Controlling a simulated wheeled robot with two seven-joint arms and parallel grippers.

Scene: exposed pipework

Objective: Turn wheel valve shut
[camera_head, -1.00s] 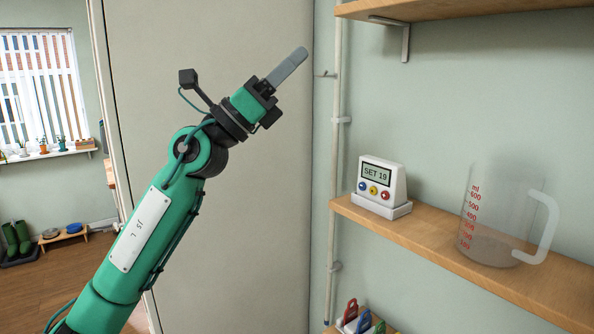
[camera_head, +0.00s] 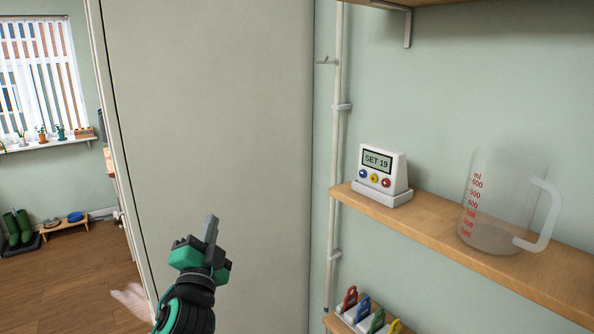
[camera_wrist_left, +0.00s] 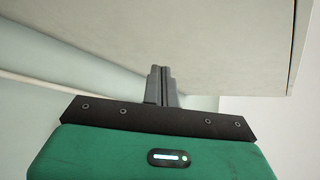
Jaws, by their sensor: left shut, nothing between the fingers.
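I cannot make out a wheel valve in either view. A thin white pipe (camera_head: 338,150) runs down the wall by the corner, with a small stub (camera_head: 326,62) sticking out to its left near the top; its kind is too small to tell. My left gripper (camera_head: 211,224) is low in the head view, in front of the plain grey-beige panel, left of the pipe and apart from it. Its grey fingers point up, shut and empty. In the left wrist view the fingers (camera_wrist_left: 161,72) are together, with a pale panel and wall beyond. My right gripper is not in view.
A wooden shelf (camera_head: 480,243) juts out at right, holding a white display unit (camera_head: 382,172) and a clear measuring jug (camera_head: 495,205). Coloured clips (camera_head: 363,310) stand on a lower ledge. The tall panel (camera_head: 215,120) fills the middle left. Open floor (camera_head: 75,285) lies at far left.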

